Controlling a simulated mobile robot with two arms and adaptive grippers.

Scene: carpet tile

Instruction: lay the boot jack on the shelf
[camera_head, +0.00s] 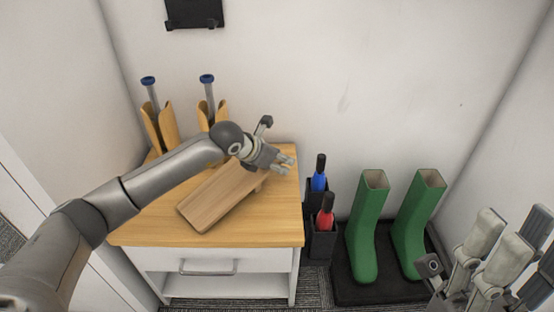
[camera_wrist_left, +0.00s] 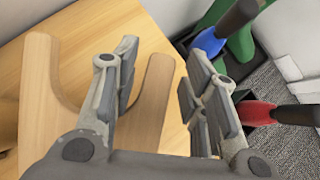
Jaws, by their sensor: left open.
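The boot jack (camera_head: 222,196) is a flat wooden board lying at a slant on the wooden top of a white cabinet (camera_head: 270,232). Its notched end, with two prongs, shows in the left wrist view (camera_wrist_left: 152,100). My left gripper (camera_head: 284,165) is open at that notched end. In the left wrist view its fingers (camera_wrist_left: 160,85) stand either side of one prong; contact cannot be told. The cabinet has an open shelf (camera_head: 215,287) below its drawer. My right gripper (camera_head: 490,258) is at the lower right, away from the jack; its opening is unclear.
Two wooden boot trees (camera_head: 159,130) with blue knobs stand at the back left of the top. Green boots (camera_head: 364,235) stand on a black tray (camera_head: 343,289) to the right. Black holders (camera_head: 321,243) with a blue and a red-bodied item stand beside the cabinet.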

